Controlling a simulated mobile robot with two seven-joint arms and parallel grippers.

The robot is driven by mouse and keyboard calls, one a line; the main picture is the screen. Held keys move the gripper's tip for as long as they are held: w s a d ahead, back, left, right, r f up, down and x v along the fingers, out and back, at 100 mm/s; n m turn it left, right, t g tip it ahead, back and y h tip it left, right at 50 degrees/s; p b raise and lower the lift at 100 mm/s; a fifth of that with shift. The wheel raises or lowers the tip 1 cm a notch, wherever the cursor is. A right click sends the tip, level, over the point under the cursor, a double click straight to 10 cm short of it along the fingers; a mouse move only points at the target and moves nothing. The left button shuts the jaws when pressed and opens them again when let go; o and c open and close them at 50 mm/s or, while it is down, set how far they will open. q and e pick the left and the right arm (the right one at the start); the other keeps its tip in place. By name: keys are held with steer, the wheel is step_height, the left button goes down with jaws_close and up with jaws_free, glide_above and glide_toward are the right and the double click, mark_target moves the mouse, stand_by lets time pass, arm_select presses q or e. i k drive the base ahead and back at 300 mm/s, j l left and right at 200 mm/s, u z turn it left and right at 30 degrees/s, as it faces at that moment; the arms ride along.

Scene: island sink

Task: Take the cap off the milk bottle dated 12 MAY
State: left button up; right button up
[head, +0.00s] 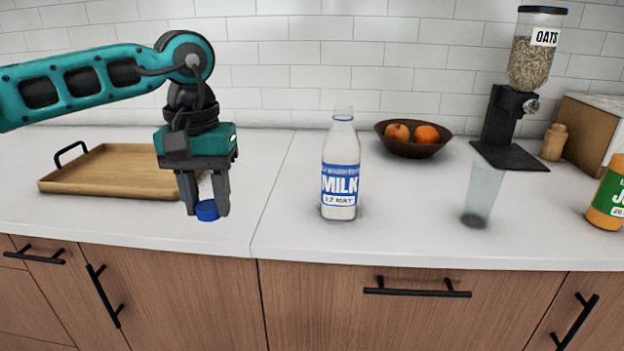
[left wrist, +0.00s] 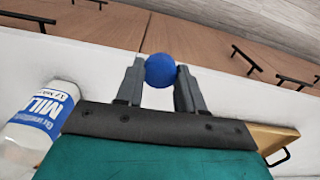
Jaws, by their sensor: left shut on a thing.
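The milk bottle (head: 341,170) with a blue and white label reading MILK and 12 MAY stands upright on the white counter in the head view. Its top is bare, with no cap on it. It also shows at the left of the left wrist view (left wrist: 36,125). My left gripper (head: 207,207) is shut on a blue cap (head: 207,211), to the left of the bottle and apart from it. The cap sits between the fingertips in the left wrist view (left wrist: 160,70). My right gripper is in neither view.
A wooden tray (head: 75,187) with black handles lies behind and left of my left gripper. A fruit bowl (head: 413,147), a glass (head: 483,188), an oats dispenser (head: 508,125) and a juice container (head: 609,195) stand to the bottle's right. The counter's front strip is clear.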

mark_target(341, 150)
steer(key=l+z, duration=0.2)
steer(key=l, duration=1.15)
steer(key=i+l, duration=0.1)
steer(key=l, duration=0.3)
steer(key=i+l+z, duration=0.1)
steer(key=l, duration=0.25)
steer(key=i+l+z, duration=0.15)
steer(key=i+l, duration=0.25)
